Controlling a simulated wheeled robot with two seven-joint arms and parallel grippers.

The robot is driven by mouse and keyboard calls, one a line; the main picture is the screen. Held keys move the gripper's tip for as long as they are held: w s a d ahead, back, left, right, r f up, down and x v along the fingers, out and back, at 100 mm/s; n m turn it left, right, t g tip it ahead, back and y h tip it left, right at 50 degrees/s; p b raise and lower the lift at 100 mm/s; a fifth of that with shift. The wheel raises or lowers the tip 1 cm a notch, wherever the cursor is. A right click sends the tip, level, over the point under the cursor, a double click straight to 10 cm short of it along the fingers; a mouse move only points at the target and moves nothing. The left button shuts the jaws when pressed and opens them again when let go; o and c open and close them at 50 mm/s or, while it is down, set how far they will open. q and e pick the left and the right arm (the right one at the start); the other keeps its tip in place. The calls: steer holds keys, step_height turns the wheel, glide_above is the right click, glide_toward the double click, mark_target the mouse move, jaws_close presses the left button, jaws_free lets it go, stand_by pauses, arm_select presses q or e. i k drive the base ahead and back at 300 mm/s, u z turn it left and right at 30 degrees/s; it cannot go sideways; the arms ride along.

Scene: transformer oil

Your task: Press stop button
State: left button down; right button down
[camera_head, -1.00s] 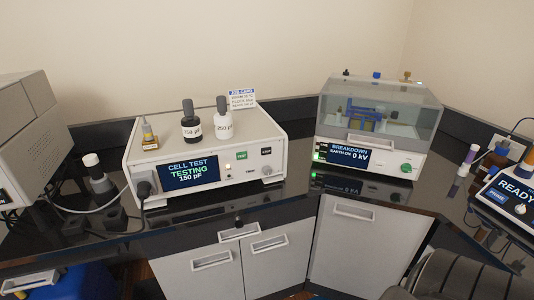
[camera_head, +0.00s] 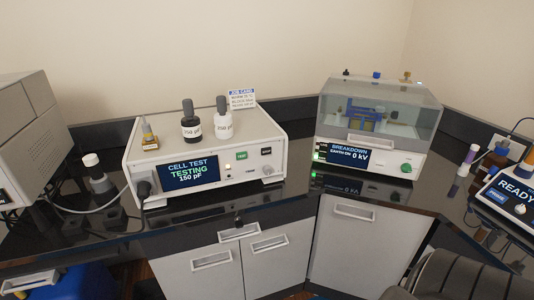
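A white cell tester (camera_head: 215,186) stands on the bench left of centre. Its blue screen (camera_head: 188,173) reads "CELL TEST TESTING 150 pF". Right of the screen are a green button (camera_head: 242,156) and a small black button (camera_head: 266,151) whose label is too small to read surely. To the right, a breakdown tester (camera_head: 378,158) with a clear cover shows "BREAKDOWN EARTH ON 0 kV" and has a green knob (camera_head: 406,168). Neither of my grippers is in view.
A "READY" device (camera_head: 510,192) sits at far right.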

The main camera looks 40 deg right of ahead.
mark_target(265, 151)
steer(key=k, duration=0.65)
steer(key=z, duration=0.65)
steer(key=i, duration=1.15)
steer(key=u, duration=0.65)
